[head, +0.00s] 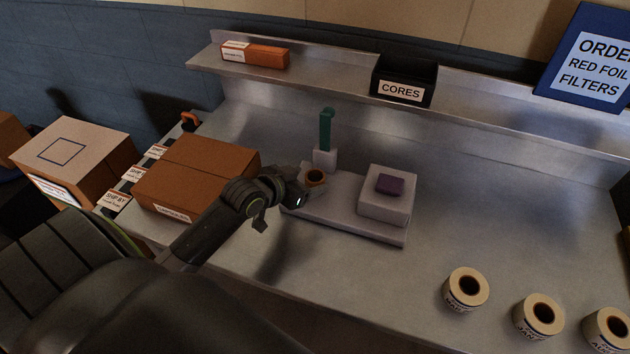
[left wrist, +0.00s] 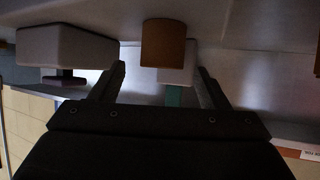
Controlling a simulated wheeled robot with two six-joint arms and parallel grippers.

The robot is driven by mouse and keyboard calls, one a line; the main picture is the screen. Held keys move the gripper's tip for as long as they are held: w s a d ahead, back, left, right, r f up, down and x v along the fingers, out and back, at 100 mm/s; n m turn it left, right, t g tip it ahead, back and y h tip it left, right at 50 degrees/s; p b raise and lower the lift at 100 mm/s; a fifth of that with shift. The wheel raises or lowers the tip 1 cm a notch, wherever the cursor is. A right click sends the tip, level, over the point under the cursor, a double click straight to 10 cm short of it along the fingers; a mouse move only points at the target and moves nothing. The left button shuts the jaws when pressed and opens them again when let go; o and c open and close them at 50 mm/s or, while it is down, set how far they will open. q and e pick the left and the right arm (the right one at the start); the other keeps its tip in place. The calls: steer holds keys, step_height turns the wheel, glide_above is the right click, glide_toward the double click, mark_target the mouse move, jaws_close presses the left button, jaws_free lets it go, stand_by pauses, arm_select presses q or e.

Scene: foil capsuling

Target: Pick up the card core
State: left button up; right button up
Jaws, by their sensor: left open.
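The card core (head: 316,177), a short brown tube with a dark bore, stands on the left part of a pale base plate (head: 350,222), in front of a white block with a teal upright. In the left wrist view the core (left wrist: 163,43) shows ahead of the gap between my two fingers. My left gripper (head: 300,194) is just left of and in front of the core; its fingertips are dark and hard to make out in the head view. In the left wrist view the left gripper (left wrist: 161,68) is open and empty. My right gripper is not in view.
A white block with a purple pad (head: 390,184) stands on the plate's right part. Brown boxes (head: 195,175) lie to the left, labelled rolls (head: 466,288) at the front right. A black CORES bin (head: 404,80) sits on the back shelf. The bench's right middle is clear.

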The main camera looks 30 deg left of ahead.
mark_target(320, 176)
arm_select(q)
steer(key=shift+p+x, duration=0.4)
steer(key=shift+x, duration=1.85)
steer(key=shift+a, duration=0.1)
steer(key=shift+s, duration=0.1)
steer(key=c, duration=1)
steer(key=shift+c, duration=0.2)
